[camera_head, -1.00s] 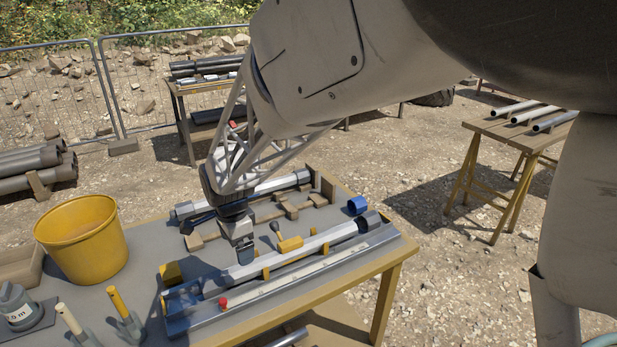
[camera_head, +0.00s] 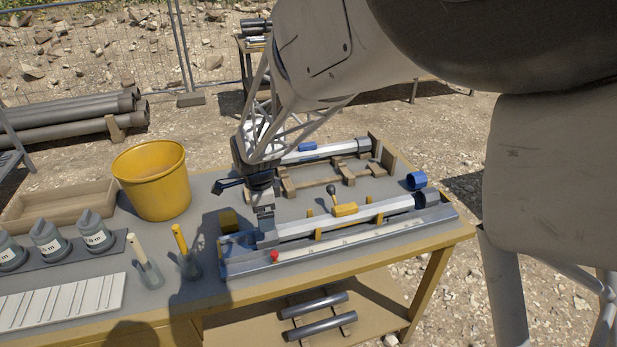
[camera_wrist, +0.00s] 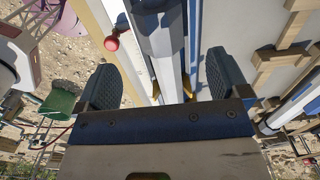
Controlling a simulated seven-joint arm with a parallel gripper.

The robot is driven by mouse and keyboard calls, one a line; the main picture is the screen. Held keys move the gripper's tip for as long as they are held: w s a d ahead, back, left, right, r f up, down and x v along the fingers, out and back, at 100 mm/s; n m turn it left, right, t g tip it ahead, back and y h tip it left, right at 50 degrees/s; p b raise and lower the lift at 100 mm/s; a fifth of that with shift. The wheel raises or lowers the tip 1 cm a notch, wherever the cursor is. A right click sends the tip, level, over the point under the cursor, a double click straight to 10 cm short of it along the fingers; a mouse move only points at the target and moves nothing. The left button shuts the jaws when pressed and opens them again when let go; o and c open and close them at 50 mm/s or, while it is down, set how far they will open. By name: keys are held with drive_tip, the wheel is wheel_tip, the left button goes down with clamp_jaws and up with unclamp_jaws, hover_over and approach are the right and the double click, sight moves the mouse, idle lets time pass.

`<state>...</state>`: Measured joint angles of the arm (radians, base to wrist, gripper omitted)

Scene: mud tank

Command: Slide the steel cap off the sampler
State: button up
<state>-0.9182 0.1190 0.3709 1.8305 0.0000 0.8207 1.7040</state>
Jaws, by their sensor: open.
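The sampler is a long pale faceted tube (camera_head: 320,220) lying in a metal trough (camera_head: 375,236) at the front of the bench. A grey steel cap (camera_head: 268,239) appears to sit on its left end; it also shows in the wrist view as the wider grey section (camera_wrist: 157,20) at the top. My gripper (camera_head: 265,222) points down over the tube near that end. In the wrist view my gripper (camera_wrist: 162,80) is open, with one dark ribbed finger on each side of the tube. Contact with the tube cannot be told.
A red knob (camera_head: 275,256) stands on the trough's front side. A yellow block with a lever (camera_head: 345,209) sits behind the tube. A second tube (camera_head: 318,154) lies in a wooden rack behind. A yellow bucket (camera_head: 152,180) and sample jars (camera_head: 47,238) stand left.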

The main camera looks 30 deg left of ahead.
sight(262, 237)
drive_tip(key=shift+f, duration=3.85)
drive_tip(key=shift+c, duration=0.2)
drive_tip(key=c, duration=1.2)
